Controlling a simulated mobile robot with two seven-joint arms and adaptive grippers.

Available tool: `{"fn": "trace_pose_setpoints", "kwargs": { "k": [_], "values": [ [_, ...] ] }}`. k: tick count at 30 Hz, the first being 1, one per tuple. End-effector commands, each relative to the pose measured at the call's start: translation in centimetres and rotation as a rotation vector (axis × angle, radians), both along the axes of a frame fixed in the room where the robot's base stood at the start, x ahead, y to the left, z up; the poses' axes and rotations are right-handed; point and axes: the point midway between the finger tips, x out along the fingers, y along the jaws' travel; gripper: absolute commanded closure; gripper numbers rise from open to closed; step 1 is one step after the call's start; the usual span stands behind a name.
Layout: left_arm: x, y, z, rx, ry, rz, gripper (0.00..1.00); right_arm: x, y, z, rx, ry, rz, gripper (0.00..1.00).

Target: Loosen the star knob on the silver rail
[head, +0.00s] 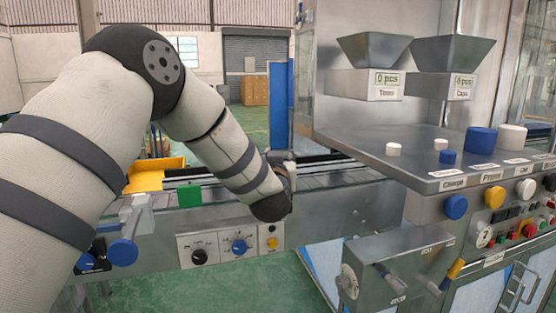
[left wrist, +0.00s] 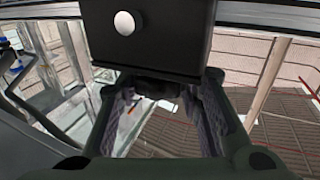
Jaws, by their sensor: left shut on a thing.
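In the left wrist view, my left gripper (left wrist: 166,92) reaches its two fingers up to a black block (left wrist: 150,38) with a round pale button on its face. The gripper is shut on a dark part, apparently the star knob (left wrist: 158,87), just under the block. The block and fingers hide most of the knob, so its star shape cannot be made out. A silver rail (left wrist: 278,13) runs behind the block. In the head view my left wrist ends at the conveyor's rail (head: 322,159), and hides the fingers and knob. My right gripper is not in view.
A steel machine with a shelf (head: 370,146), hoppers (head: 374,50) and coloured buttons stands at the right. A control panel (head: 230,243) with knobs is on the conveyor's front, below my wrist. Yellow (head: 150,180) and green (head: 189,196) parts are by the conveyor at left.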

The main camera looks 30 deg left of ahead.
Motion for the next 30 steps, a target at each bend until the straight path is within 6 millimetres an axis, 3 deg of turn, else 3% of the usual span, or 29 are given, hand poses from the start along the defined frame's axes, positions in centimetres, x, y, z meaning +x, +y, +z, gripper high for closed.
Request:
{"fn": "trace_pose_setpoints", "kwargs": {
  "k": [18, 30],
  "values": [
    [0.2, 0.0, -0.7, 0.001, 0.005, 0.518, 0.95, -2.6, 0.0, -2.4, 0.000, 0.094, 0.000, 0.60],
    [0.0, 0.1, -0.3, 0.001, 0.003, 0.677, 0.95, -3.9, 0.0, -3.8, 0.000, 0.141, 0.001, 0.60]
  ]
}}
